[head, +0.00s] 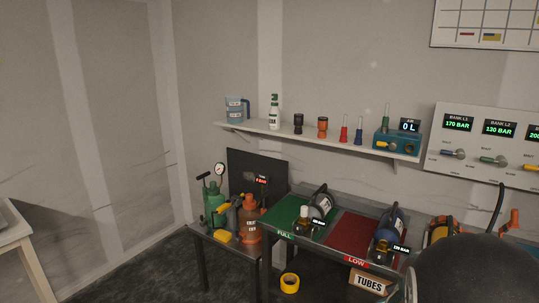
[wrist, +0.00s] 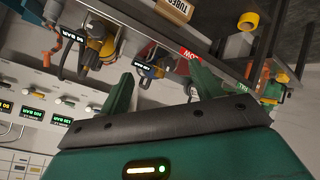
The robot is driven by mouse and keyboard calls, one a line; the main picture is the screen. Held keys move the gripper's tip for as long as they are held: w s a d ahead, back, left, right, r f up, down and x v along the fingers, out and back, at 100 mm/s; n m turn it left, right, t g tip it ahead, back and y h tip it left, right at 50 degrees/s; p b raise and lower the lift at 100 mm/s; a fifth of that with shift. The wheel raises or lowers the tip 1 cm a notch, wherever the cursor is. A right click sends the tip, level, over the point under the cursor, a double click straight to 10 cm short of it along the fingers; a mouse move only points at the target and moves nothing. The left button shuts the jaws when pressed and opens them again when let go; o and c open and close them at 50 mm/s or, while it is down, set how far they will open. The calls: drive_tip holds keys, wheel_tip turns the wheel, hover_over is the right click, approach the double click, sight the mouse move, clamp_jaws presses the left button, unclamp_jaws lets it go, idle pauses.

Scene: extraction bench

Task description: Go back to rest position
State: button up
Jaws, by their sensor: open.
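My gripper (wrist: 164,84) shows in the wrist view, which is turned nearly upside down. Its two green fingers stand well apart with nothing held between them. Beyond them, at a distance, are the bench's front edge and a blue cylinder (wrist: 150,68). I cannot make out the gripper in the head view. There, a large dark rounded shape fills the bottom right corner and hides part of the bench.
The bench has a green FULL mat (head: 282,217) and a red LOW mat (head: 350,232), with cylinders on them. A shelf (head: 285,134) holds bottles and tools. A gauge panel (head: 480,135) hangs at right. Yellow tape (head: 289,283) and a TUBES box (head: 370,282) sit below.

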drive_tip(key=s+a+r+m+g+y, duration=0.1)
drive_tip(key=s+a+r+y, duration=0.1)
drive_tip(key=s+a+r, duration=0.35)
drive_tip(key=s+a+r+m+g+y, duration=0.1)
drive_tip(key=s+a+r+y, duration=0.15)
drive_tip(key=a+r, duration=0.45)
drive_tip(key=s+a+r+g, duration=0.1)
drive_tip(key=s+a, duration=0.3)
drive_tip(key=s, duration=0.4)
drive_tip(key=s+a+r+g, duration=0.1)
drive_tip(key=s+a+r, duration=0.2)
drive_tip(key=s, duration=0.4)
drive_tip(key=shift+s+a+r, duration=0.3)
drive_tip(key=shift+s+a, duration=0.1)
drive_tip(key=shift+a, duration=0.15)
drive_tip(key=shift+d+y, duration=0.1)
drive_tip(key=shift+y, duration=0.15)
